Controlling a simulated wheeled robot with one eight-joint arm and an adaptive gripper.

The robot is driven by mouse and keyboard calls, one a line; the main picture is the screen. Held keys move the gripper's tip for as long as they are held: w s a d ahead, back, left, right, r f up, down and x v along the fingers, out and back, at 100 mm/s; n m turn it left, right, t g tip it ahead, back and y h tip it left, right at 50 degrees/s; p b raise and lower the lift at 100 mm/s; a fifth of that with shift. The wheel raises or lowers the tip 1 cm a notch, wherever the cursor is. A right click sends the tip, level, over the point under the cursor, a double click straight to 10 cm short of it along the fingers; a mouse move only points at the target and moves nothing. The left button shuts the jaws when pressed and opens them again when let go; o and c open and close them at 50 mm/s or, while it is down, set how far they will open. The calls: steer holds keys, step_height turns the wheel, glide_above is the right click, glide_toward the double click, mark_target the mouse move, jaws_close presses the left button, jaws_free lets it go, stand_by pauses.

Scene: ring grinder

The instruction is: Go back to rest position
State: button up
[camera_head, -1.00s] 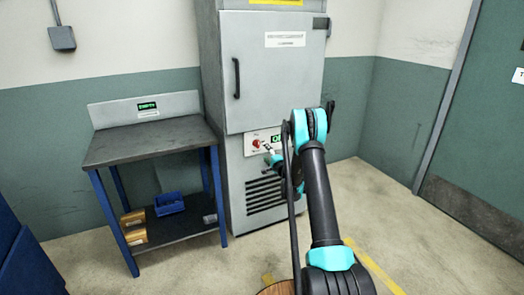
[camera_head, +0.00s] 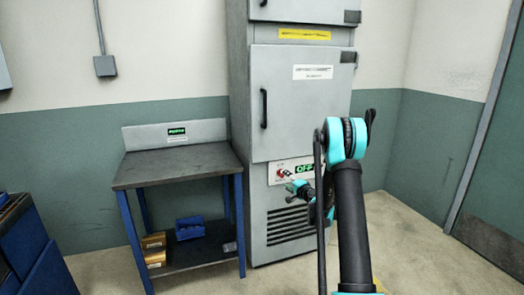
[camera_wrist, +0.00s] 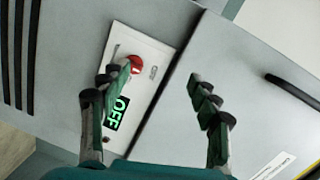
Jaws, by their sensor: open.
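My gripper (camera_wrist: 165,85) is open in the wrist view, its two fingers apart with nothing between them but the cabinet front. In the head view my gripper (camera_head: 297,187) is small, in front of the control panel of the grey cabinet (camera_head: 300,100). A red knob (camera_wrist: 135,64) on the white panel (camera_wrist: 150,58) shows beside the left finger. A green display (camera_wrist: 117,114) reads OFF, partly beside that finger; it also shows in the head view (camera_head: 305,169). I cannot tell whether a finger touches the knob.
A workbench (camera_head: 180,163) with a blue bin (camera_head: 190,228) and small boxes (camera_head: 153,249) on its lower shelf stands left of the cabinet. A blue cart (camera_head: 35,250) is at the far left. A green door (camera_head: 495,180) is at the right, with bare floor before it.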

steer(key=s+a+r+n+g, duration=0.2)
steer(key=s+r+n+g, duration=0.1)
steer(key=s, duration=0.8)
steer(key=s+a+r+n+g, duration=0.3)
steer(key=s+n, duration=0.1)
steer(key=s, duration=0.7)
steer(key=s+d+f+n+g+h, duration=0.1)
steer(key=s+d+f+h, duration=0.1)
steer(key=s, duration=0.8)
steer(key=s+d+f+n+g+h, duration=0.1)
steer(key=s+d, duration=0.3)
steer(key=s, duration=0.7)
steer(key=s+d+f+n+g+h, duration=0.1)
steer(key=s+d+f+g+h, duration=0.1)
steer(key=s, duration=0.9)
steer(key=shift+d+f+n+g+h, duration=0.35)
steer(key=shift+d+f+h, duration=0.25)
steer(key=shift+f+h, duration=0.4)
